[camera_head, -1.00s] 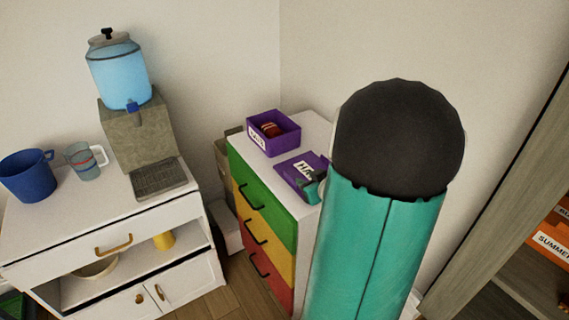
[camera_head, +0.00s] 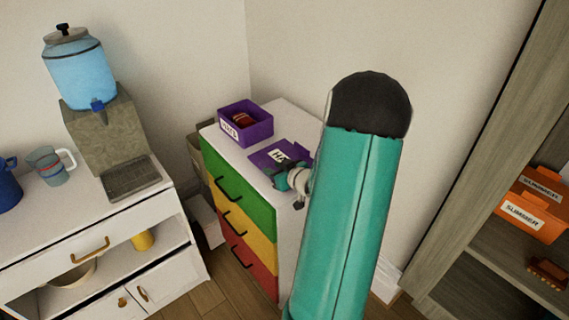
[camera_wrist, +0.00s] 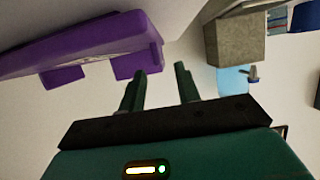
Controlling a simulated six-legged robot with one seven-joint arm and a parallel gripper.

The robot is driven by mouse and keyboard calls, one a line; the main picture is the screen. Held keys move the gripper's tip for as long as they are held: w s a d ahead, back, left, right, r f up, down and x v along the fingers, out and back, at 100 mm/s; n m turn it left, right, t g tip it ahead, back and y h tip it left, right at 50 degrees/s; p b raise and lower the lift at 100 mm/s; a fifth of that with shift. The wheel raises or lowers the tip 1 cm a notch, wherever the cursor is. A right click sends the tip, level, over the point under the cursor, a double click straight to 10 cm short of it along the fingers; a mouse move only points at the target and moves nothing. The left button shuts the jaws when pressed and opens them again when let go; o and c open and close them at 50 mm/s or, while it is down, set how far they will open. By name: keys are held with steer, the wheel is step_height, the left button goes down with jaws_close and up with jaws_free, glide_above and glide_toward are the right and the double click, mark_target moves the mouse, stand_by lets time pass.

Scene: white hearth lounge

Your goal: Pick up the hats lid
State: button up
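The purple hats lid (camera_head: 262,159), with a white label partly reading "HA", lies on the white top of the coloured drawer cabinet. My gripper (camera_head: 283,179) is at the lid's near right edge, partly overlapping it in the head view; contact cannot be told. In the wrist view, a purple piece that looks like the lid (camera_wrist: 75,47) fills the upper left, its right end close to the left finger. My gripper (camera_wrist: 160,78) shows two green fingers apart with nothing between them.
A purple open box (camera_head: 262,131) with a reddish item stands behind the lid on the cabinet (camera_head: 237,195). A white counter (camera_head: 110,225) with a water dispenser (camera_head: 82,80) is at left. A wooden shelf (camera_head: 475,130) with orange boxes (camera_head: 535,205) is at right.

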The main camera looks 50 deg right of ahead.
mark_target(267, 166)
steer(key=x, duration=0.4)
steer(key=shift+s, duration=0.1)
jaws_close()
steer(key=shift+r, duration=0.1)
